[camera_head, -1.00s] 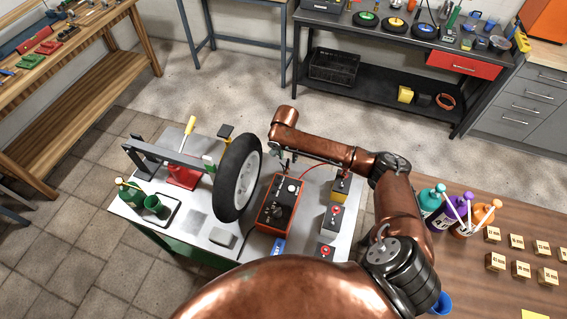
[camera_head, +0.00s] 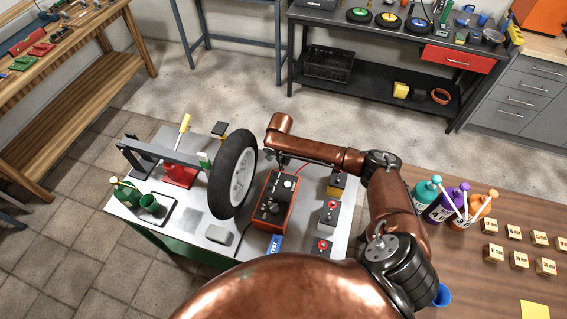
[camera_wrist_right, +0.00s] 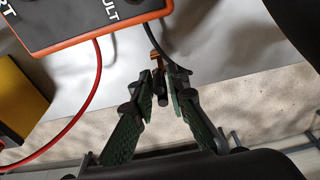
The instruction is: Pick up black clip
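The black clip (camera_wrist_right: 157,66) shows in the right wrist view as a small dark piece with a copper-coloured part, at the end of a black cable. My right gripper (camera_wrist_right: 162,82) has its two green-padded fingers close on either side of it. A narrow gap shows between the fingers, and I cannot tell whether they press on the clip. My left gripper is not in view.
The wheel (camera_head: 233,177) stands upright left of the box. A red cable (camera_wrist_right: 93,95) runs from the box in the right wrist view. Batteries (camera_head: 329,211) line the workbench's right side. Bottles (camera_head: 447,203) stand on the brown table at right.

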